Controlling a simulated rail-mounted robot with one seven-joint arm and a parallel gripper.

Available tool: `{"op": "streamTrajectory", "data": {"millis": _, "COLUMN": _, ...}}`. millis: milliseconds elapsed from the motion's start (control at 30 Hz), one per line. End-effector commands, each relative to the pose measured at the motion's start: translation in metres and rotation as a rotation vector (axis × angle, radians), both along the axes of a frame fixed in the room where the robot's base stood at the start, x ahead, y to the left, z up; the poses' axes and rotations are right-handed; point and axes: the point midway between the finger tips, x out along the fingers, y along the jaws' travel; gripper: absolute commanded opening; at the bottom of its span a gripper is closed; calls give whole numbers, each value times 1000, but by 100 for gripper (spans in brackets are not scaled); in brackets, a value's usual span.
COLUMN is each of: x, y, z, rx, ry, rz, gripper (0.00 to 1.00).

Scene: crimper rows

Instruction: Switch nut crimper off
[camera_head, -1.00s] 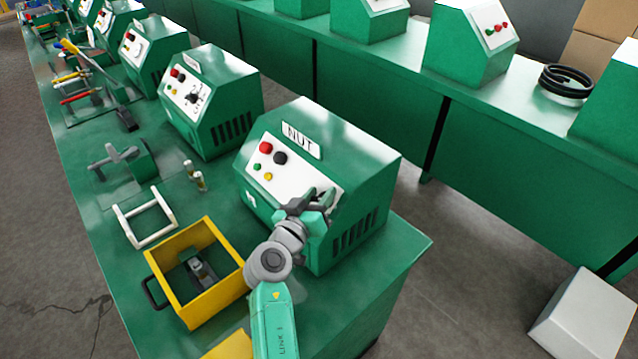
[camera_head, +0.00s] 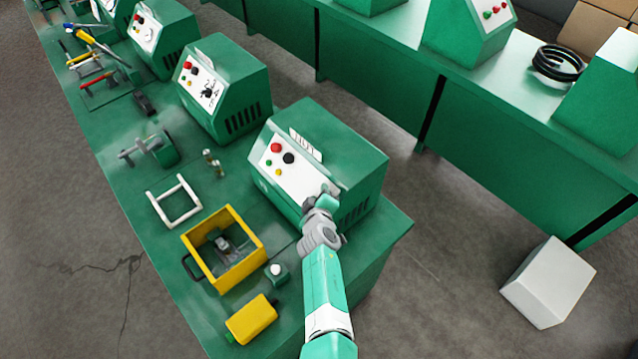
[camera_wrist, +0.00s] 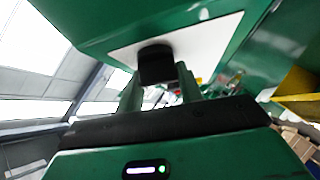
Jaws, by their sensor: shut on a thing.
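The nut crimper (camera_head: 345,145) is a green box with a slanted white front panel (camera_head: 292,178) at the near end of the bench. Its label plate stands at the panel's top edge. Red, black, green and yellow buttons sit on the panel's left part. My gripper (camera_head: 325,192) is at the panel's lower right corner and hides what is there in the head view. In the wrist view, my gripper (camera_wrist: 160,88) is shut on a black knob (camera_wrist: 156,66) that stands on the white panel, with a finger on each side. Which way the knob points is unclear.
A yellow open box (camera_head: 252,265), a white frame (camera_head: 158,210) and a yellow block (camera_head: 250,320) lie on the bench before the crimper. Another green machine (camera_head: 240,90) stands beyond it. A second green bench (camera_head: 520,150) runs to the right across an aisle.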

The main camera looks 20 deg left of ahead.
Motion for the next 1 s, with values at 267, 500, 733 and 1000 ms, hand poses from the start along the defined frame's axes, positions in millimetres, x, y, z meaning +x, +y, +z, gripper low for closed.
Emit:
{"op": "streamTrajectory", "data": {"millis": 267, "x": 1, "y": 1, "z": 4, "rx": -57, "ry": 25, "rz": 57, "gripper": 14}}
{"op": "streamTrajectory", "data": {"millis": 500, "x": 1, "y": 1, "z": 1, "rx": -81, "ry": 37, "rz": 83, "gripper": 14}}
{"op": "streamTrajectory", "data": {"millis": 733, "x": 0, "y": 1, "z": 0, "rx": -89, "ry": 43, "rz": 92, "gripper": 14}}
{"op": "streamTrajectory", "data": {"millis": 1000, "x": 0, "y": 1, "z": -1, "rx": -90, "ry": 43, "rz": 93, "gripper": 14}}
